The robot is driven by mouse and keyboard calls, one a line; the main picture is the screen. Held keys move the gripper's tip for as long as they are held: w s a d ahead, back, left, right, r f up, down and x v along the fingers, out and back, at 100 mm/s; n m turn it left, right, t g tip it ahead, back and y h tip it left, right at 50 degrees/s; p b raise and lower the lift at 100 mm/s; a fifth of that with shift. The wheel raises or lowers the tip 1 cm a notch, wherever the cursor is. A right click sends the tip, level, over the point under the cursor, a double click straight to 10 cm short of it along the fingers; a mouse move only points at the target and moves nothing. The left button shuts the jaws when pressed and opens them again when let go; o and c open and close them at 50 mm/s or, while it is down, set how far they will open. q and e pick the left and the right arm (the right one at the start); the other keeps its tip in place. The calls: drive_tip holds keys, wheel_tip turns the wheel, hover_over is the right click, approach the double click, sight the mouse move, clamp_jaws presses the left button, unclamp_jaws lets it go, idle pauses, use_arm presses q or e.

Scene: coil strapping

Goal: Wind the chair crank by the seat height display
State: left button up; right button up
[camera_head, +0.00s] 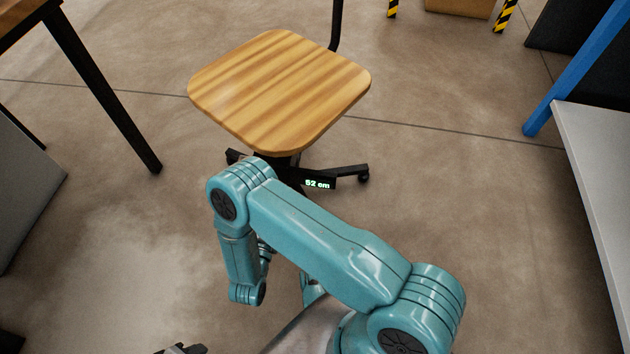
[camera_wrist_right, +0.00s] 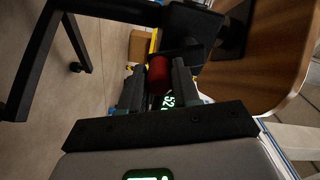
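The chair's light wooden seat (camera_head: 282,88) is in the middle of the head view. The seat height display (camera_head: 318,184) under its front edge reads 52 cm in green; part of it shows in the wrist view (camera_wrist_right: 168,101). The crank's red knob (camera_wrist_right: 158,70) sits between the fingers of my right gripper (camera_wrist_right: 157,82), which look closed on it. In the head view my right arm hides the crank and that gripper. A small dark piece at the bottom edge looks like my left gripper (camera_head: 183,349); its fingers are cut off.
A table leg (camera_head: 105,90) stands left of the chair. A grey-white surface (camera_head: 600,150) and a blue post (camera_head: 575,70) are at the right. A cardboard box (camera_head: 460,6) and yellow-black posts are at the back. Floor around the chair is clear.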

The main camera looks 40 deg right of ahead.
drive_tip(key=o, duration=1.2)
drive_tip(key=shift+r, duration=0.1)
drive_tip(key=v, duration=0.6)
